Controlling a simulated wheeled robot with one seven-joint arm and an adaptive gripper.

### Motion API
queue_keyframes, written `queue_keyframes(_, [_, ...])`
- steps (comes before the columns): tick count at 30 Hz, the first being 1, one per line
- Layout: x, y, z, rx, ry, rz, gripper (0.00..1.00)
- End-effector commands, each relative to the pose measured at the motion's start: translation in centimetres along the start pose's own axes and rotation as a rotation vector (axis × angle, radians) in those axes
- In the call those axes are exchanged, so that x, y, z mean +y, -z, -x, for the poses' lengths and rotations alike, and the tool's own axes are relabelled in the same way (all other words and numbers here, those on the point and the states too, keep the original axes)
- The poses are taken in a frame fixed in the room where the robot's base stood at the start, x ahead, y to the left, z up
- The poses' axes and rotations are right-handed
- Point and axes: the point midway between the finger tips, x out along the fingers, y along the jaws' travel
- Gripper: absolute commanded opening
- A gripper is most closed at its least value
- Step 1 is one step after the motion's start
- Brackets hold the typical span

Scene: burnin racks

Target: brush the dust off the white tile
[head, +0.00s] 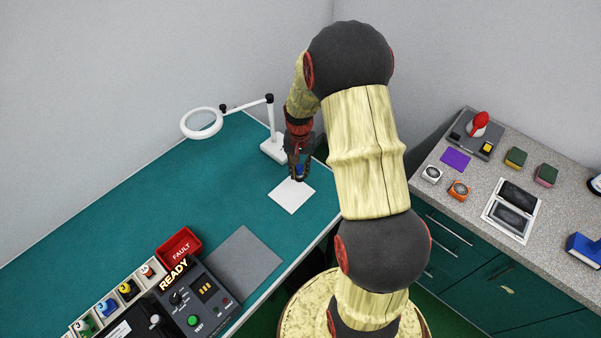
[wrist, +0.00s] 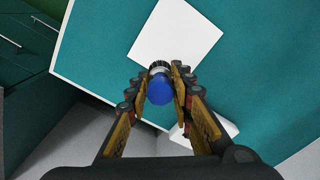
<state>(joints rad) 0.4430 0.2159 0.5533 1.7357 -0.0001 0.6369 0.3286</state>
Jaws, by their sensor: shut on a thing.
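The white tile (head: 291,196) lies flat on the green bench top, near its right edge. It also shows in the wrist view (wrist: 173,42); no dust can be made out on it at this size. My gripper (head: 299,172) is over the tile's far edge, pointing down. In the wrist view my gripper (wrist: 162,78) is shut on a small round thing with a blue top (wrist: 160,88) and a dark and pale lower part, likely the brush. Its lower end is at the tile's near edge in that view; I cannot tell whether it touches.
A magnifier lamp (head: 269,122) stands behind the gripper, its white base (head: 274,149) close by. A grey mat (head: 243,264), a red FAULT bin (head: 179,246) and a READY control box (head: 197,298) are nearer. A speckled counter (head: 471,196) with several items stands right. The bench left of the tile is clear.

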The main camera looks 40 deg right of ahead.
Motion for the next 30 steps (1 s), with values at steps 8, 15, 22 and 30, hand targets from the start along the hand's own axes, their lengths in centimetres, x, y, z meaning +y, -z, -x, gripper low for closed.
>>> queue_keyframes(8, [-0.3, 0.3, 2.5, 0.002, 0.001, 0.003, 0.00])
queue_keyframes(15, [-0.3, 0.3, 2.7, 0.001, 0.000, 0.004, 0.00])
queue_keyframes(22, [-0.3, 0.3, 2.7, 0.001, 0.000, 0.004, 0.00])
queue_keyframes(30, [-0.3, 0.3, 2.7, 0.001, 0.000, 0.004, 0.00])
